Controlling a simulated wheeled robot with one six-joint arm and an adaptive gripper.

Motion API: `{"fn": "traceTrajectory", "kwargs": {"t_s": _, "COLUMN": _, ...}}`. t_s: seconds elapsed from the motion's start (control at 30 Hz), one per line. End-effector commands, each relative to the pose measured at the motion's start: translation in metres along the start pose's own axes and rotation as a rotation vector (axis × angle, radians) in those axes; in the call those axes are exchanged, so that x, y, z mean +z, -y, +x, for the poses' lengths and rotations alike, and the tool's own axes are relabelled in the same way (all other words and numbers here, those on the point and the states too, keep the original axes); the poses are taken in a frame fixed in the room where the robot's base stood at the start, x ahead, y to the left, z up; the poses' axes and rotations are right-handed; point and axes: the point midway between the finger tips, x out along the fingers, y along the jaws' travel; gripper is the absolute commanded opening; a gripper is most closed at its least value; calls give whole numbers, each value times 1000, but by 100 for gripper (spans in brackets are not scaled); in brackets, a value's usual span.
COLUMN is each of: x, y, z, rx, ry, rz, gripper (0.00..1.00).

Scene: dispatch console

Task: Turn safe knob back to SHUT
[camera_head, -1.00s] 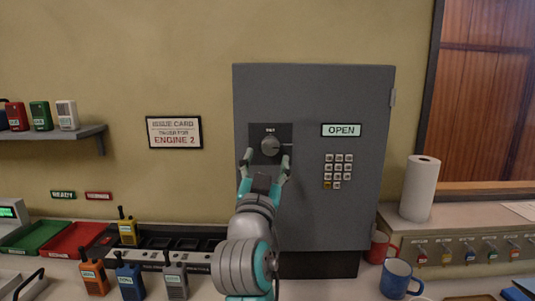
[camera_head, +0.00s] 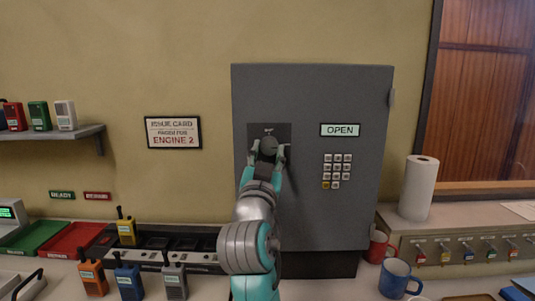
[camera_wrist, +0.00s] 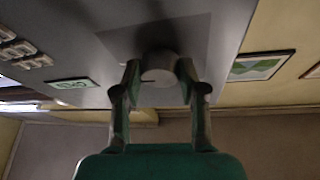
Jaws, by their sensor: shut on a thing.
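The grey safe (camera_head: 350,210) stands against the wall with its door face toward me. Its sign (camera_head: 341,130) reads OPEN. The round grey knob (camera_head: 268,145) sits on a dark square plate (camera_head: 284,132) at the door's upper left. My gripper (camera_head: 267,151) is at the knob, with a finger on each side of it, and is shut on it. In the wrist view the knob (camera_wrist: 159,68) shows between the two fingertips. The knob's pointer and most plate markings are hidden or too small to read.
A keypad (camera_head: 337,170) is right of the knob on the door. Radios (camera_head: 128,281), a charging rack (camera_head: 180,243) and trays (camera_head: 72,239) line the counter at left. A blue mug (camera_head: 398,278), a red mug (camera_head: 378,247) and a paper roll (camera_head: 418,188) stand at right.

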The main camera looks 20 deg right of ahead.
Motion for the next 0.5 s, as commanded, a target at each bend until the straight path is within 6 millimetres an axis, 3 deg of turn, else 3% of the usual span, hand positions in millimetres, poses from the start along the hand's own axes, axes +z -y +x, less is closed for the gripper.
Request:
{"fn": "traceTrajectory", "kwargs": {"t_s": 0.27, "x": 0, "y": -2, "z": 0, "rx": -27, "ry": -4, "rz": -64, "gripper": 7}}
{"fn": "traceTrajectory", "kwargs": {"t_s": 0.5, "x": 0, "y": -4, "z": 0, "rx": -93, "ry": -15, "rz": -221, "gripper": 7}}
